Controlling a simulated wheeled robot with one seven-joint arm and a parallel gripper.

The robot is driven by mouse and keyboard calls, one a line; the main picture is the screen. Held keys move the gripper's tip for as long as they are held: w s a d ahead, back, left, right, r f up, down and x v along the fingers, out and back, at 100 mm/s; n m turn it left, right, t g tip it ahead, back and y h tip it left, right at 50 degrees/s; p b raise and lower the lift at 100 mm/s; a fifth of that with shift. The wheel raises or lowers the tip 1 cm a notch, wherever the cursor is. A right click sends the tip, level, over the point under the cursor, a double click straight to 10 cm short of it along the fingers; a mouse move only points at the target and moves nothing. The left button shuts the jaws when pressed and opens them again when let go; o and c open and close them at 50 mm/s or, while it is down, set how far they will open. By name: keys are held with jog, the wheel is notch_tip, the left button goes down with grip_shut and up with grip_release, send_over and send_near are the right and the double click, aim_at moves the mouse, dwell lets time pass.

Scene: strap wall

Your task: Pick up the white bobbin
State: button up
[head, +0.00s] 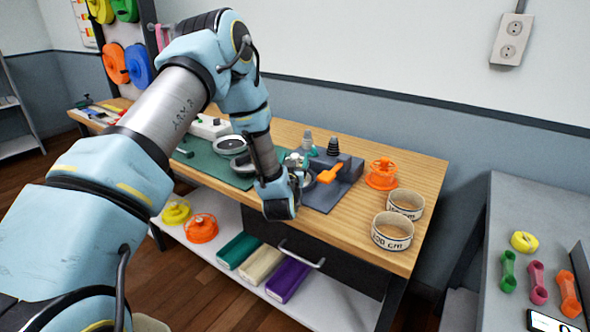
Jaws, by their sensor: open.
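I cannot make out a white bobbin in the head view. Bobbin-shaped pieces in green (508,271), pink (537,282) and orange (568,293) stand or lie on the grey side table at the right; none is white. My gripper (297,178) is at the end of the arm, over the front edge of the wooden bench, left of the dark fixture. It is open, but its fingers are small and partly hidden by my wrist. My arm also covers part of the bench behind it.
The wooden bench (432,172) holds a dark fixture (335,180) with an orange lever, an orange spool (382,173) and two printed strap rolls (393,231). The side table (508,206) also holds a yellow ring (524,241). A shelf below holds coloured rolls (287,280). The side table's back is clear.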

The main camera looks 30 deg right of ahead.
grip_shut()
dwell(0.5)
dwell(0.8)
